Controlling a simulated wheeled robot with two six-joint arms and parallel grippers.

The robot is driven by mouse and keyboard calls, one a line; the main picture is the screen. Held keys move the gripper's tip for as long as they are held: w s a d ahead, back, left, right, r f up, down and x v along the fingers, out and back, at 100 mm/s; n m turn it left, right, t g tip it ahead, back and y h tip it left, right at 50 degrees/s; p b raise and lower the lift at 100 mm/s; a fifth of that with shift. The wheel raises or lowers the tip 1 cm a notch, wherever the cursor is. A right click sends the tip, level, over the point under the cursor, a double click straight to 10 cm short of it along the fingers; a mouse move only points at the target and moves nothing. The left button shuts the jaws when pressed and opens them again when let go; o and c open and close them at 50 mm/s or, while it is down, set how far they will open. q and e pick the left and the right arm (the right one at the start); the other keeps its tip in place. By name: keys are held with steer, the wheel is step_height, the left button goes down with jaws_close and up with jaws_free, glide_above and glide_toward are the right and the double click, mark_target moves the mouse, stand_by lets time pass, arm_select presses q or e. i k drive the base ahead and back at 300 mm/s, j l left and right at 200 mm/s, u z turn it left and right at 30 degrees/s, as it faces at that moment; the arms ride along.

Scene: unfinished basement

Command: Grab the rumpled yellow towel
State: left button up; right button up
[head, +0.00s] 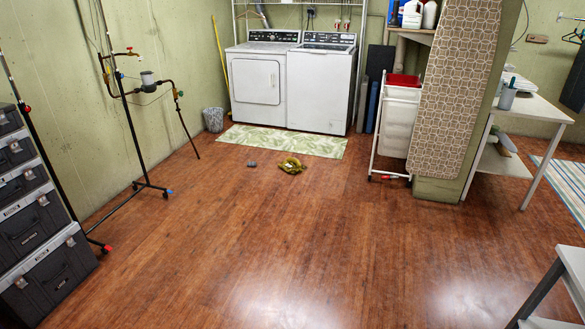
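A small rumpled yellow towel (292,166) lies on the wooden floor, just in front of the green-and-white leaf-patterned mat. It is some way off, near the upper middle of the head view. Neither of my grippers shows in this view.
A small grey-blue item (252,164) lies left of the towel. A washer (322,85) and dryer (256,83) stand behind the mat (240,136). A pipe stand (152,186) and black drawers (38,228) are left; a hamper cart (398,120) and tables are right. The floor (270,240) before the towel is clear.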

mark_target(294, 166)
steer(key=i+l+u, duration=0.4)
steer(key=i, duration=0.5)
steer(key=i+l+u, duration=0.35)
steer(key=i+l, duration=0.45)
